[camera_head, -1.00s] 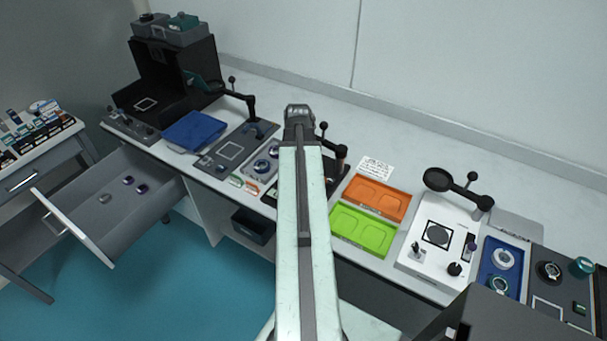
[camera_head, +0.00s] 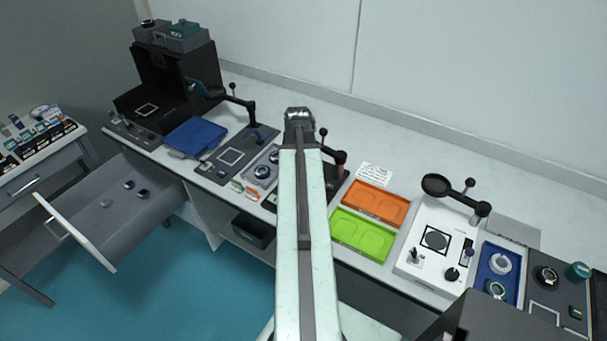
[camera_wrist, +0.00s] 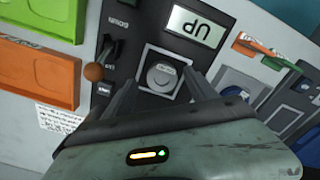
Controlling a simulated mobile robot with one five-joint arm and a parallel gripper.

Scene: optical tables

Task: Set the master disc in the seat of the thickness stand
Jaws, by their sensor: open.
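The thickness stand is a dark panel (camera_wrist: 125,50) below my gripper in the wrist view, with a lit display (camera_wrist: 200,32) that reads "UP" upside down. A pale grey round disc with a small label (camera_wrist: 161,76) lies in the stand's square light seat (camera_wrist: 147,84); I take it for the master disc. My gripper (camera_wrist: 160,90) is open, its two fingers on either side of the disc, seemingly apart from it. In the head view my arm hides most of the stand (camera_head: 333,178), and my fingertips are out of sight.
A brown-knobbed lever (camera_wrist: 93,72) stands on the panel beside my gripper. Orange (camera_head: 376,204) and green (camera_head: 362,234) trays lie right of the stand, a grey tray with round parts (camera_head: 262,172) to its left. A white magnifier station (camera_head: 436,262) is further right. An open drawer (camera_head: 110,215) juts out at left.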

